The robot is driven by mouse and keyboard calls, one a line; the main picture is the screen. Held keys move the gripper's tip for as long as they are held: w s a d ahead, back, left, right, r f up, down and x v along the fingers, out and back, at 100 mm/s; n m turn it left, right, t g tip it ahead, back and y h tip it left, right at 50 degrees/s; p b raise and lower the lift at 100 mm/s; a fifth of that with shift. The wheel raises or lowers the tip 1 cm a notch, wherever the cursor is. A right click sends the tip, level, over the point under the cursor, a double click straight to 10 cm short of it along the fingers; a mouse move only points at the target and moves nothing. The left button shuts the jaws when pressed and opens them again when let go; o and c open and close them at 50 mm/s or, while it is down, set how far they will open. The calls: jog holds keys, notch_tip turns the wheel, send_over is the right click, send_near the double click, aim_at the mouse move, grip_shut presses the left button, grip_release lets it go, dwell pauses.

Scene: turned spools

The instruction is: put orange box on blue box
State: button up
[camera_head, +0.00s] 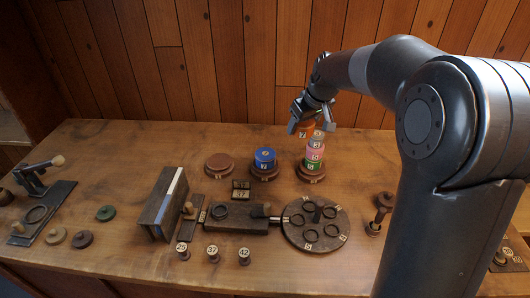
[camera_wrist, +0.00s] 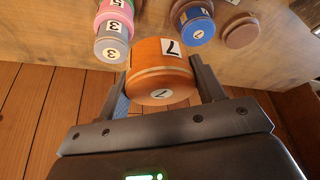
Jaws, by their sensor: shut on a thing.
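The orange box is a round orange spool (camera_wrist: 160,65) marked 7, with a pale band. My gripper (camera_wrist: 165,92) is shut on it, one finger on each side, and holds it in the air. In the head view my gripper (camera_head: 312,118) is above and a little left of the stacked spools, and the orange spool (camera_head: 304,131) shows only partly beneath it. The blue box is a blue spool (camera_head: 265,157) marked 7, standing on a round brown base left of the gripper. It also shows in the wrist view (camera_wrist: 197,25), apart from the orange spool.
A stack with grey (camera_head: 317,143), pink (camera_head: 315,153) and green (camera_head: 313,164) spools stands close below my gripper. An empty brown disc (camera_head: 219,164) lies left of the blue spool. A round dial (camera_head: 316,236) and a wooden block are in front. A plank wall is behind.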

send_over(264, 151)
jog(key=s, duration=0.1)
jog(key=f, duration=0.4)
jog(key=d+f, duration=0.1)
jog(key=f, duration=0.1)
jog(key=shift+s+f, duration=0.2)
jog(key=shift+f, duration=0.15)
jog(key=shift+a+f, duration=0.15)
jog(key=shift+f, duration=1.9)
jog(key=shift+f, duration=0.2)
jog(key=o, duration=1)
jog(key=v, duration=1.2)
jog(key=shift+r, duration=0.2)
